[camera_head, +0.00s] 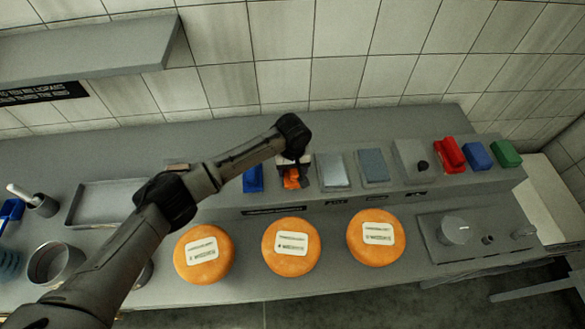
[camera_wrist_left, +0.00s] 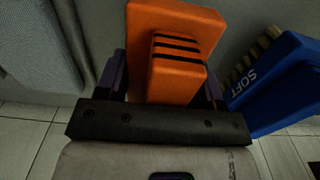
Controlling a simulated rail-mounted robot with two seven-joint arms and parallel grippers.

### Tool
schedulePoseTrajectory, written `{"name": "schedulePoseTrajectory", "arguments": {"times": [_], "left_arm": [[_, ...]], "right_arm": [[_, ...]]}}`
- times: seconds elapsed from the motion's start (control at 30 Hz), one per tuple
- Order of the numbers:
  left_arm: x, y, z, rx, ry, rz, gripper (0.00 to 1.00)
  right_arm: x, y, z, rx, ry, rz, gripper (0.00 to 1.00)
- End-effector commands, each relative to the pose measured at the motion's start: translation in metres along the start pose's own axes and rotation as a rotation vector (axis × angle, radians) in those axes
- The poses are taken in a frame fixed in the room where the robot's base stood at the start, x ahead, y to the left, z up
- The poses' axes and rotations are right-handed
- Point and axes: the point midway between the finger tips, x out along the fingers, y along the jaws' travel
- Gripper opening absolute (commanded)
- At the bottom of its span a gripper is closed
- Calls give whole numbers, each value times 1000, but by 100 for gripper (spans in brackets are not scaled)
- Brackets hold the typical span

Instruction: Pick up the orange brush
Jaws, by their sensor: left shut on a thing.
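The orange brush (camera_head: 291,180) is at the back shelf in the head view, under my left gripper (camera_head: 292,168). In the left wrist view the orange brush (camera_wrist_left: 175,62) fills the middle, with a raised orange grip crossed by dark stripes. My left gripper (camera_wrist_left: 165,85) has a finger on each side of that grip and is shut on it. I cannot tell whether the brush is touching the shelf. My right gripper is not in view.
A blue brush marked SOFT (camera_wrist_left: 280,85) lies close beside the orange one; it also shows in the head view (camera_head: 253,180). Grey pads (camera_head: 333,170) sit on the other side. Red (camera_head: 449,154), blue (camera_head: 477,156) and green (camera_head: 505,153) items stand farther right. Three cheese wheels (camera_head: 291,262) lie in front.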

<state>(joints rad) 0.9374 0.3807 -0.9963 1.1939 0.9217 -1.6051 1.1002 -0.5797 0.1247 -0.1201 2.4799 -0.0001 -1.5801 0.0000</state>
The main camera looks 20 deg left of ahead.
Motion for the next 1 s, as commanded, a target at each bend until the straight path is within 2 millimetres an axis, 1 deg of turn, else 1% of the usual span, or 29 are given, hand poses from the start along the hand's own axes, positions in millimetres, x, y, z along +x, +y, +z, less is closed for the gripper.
{"name": "schedulePoseTrajectory", "arguments": {"times": [0.17, 0.3, 0.37, 0.7, 0.8, 1.0], "left_arm": [[-18, 1, -1, 0, 3, 3, 33], [-40, 1, -1, 0, 4, 5, 33], [-44, 2, 9, 5, 1, 4, 33], [-82, 5, 74, 4, 2, 5, 33], [-91, 7, 88, 4, 1, 4, 33], [-102, 8, 108, 1, 1, 3, 33]], "right_arm": [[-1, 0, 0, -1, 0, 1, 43], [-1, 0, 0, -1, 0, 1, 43], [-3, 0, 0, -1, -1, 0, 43], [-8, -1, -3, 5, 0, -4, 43], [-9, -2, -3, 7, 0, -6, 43], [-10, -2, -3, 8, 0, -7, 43]]}}
